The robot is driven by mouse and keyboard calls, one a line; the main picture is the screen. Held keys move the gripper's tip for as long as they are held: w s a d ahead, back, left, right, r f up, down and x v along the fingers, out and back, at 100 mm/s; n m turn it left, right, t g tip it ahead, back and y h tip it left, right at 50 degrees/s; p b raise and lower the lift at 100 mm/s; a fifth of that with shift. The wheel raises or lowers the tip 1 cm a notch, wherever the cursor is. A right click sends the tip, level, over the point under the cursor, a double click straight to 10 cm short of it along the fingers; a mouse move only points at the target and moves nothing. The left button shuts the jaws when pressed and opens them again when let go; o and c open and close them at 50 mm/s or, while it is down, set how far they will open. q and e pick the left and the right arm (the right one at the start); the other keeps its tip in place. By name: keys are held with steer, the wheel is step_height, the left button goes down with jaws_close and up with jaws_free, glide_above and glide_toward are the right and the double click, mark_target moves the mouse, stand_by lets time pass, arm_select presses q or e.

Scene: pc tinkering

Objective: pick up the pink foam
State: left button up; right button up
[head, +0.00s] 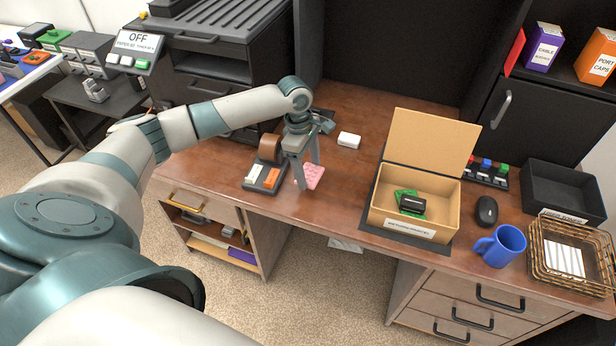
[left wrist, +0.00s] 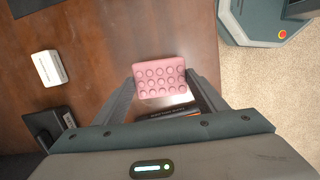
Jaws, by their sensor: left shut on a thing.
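The pink foam (head: 313,176) is a small slab with round bumps, over the wooden desk near its front edge. It also shows in the left wrist view (left wrist: 162,78), between the two fingers. My left gripper (head: 308,180) points down and is shut on the foam, one finger on each side. I cannot tell whether the foam still touches the desk. My right gripper is not in view.
An open cardboard box (head: 385,222) stands to the right, with a blue mug (head: 502,247) beyond. Bare desk lies between foam and box.

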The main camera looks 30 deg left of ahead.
arm_select(q)
steer(key=s+d+r, duration=0.1)
steer(key=d+r, duration=0.2)
steer(key=d, duration=0.2)
steer(key=s+d+r+b, duration=0.1)
steer(key=d+r, duration=0.2)
steer(key=d, duration=0.3)
steer(key=shift+d+r, duration=0.2)
steer(key=shift+r, duration=0.1)
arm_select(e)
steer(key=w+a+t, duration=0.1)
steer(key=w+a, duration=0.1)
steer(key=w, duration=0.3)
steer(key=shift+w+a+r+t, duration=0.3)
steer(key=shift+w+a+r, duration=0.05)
